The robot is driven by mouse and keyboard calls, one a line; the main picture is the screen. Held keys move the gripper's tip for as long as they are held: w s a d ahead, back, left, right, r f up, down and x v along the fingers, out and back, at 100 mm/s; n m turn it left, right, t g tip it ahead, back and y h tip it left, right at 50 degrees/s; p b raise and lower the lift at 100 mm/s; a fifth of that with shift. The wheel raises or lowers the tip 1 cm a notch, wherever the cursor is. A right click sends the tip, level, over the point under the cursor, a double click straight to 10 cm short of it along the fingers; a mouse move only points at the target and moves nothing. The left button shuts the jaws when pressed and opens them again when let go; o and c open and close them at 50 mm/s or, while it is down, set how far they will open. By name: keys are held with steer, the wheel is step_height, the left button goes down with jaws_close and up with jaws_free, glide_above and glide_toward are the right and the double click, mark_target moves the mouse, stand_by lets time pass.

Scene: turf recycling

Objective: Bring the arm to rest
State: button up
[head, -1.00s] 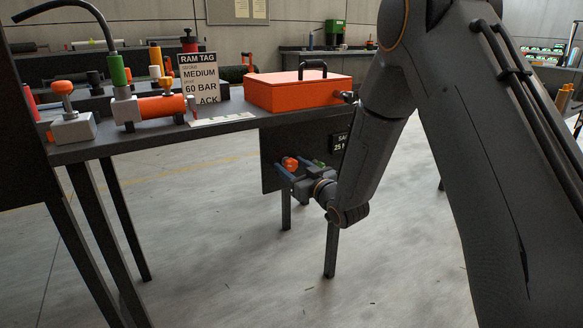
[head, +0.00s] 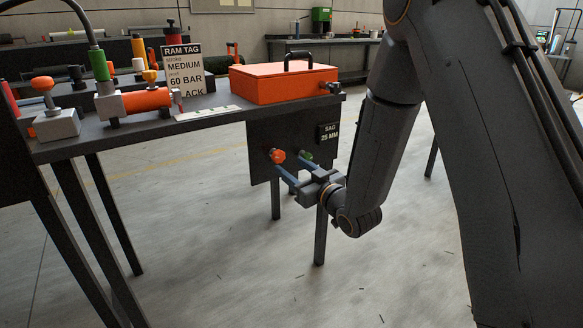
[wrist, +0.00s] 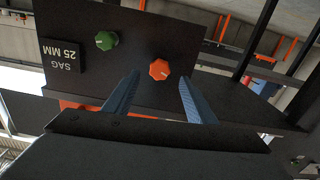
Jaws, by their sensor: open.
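My gripper (head: 285,173) is at the right of the workbench, in front of a dark panel (head: 262,140) that hangs below the bench top. Its two blue fingers are apart with nothing between them. An orange knob (head: 278,156) and a green knob (head: 305,155) sit on the panel. In the wrist view the orange knob (wrist: 159,69) appears just beyond the gap between the fingertips (wrist: 160,75), and the green knob (wrist: 106,40) is to the left. I see a gap between fingers and knob in the wrist view. My arm reaches down from the upper right.
A bench top (head: 130,140) carries an orange box (head: 283,82), a RAM TAG sign (head: 182,70) and an orange cylinder fitting (head: 145,100). A "SAG 25 MM" plate (head: 327,132) is on the panel. Bench legs (head: 320,235) stand below my gripper. Open floor lies in front.

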steer(key=shift+a, duration=0.1)
steer(key=s+d+m+g+h, duration=0.1)
steer(key=s+d+g+h, duration=0.3)
steer(key=s, duration=0.9)
steer(key=s+r+m+g+h, duration=0.15)
steer(key=s+g, duration=0.45)
steer(key=s, duration=0.7)
steer(key=s+d+g+h, duration=0.2)
steer(key=s+g+h, duration=0.25)
steer(key=s, duration=0.85)
steer(key=d+r+m+p, duration=0.5)
steer(key=d+r+p, duration=0.8)
steer(key=p, duration=1)
step_height(320, 180, up, 4)
steer(key=shift+s+d+f+p, duration=0.1)
steer(key=shift+s+d+p, duration=0.2)
steer(key=shift+s+d, duration=0.05)
steer(key=shift+g, duration=0.25)
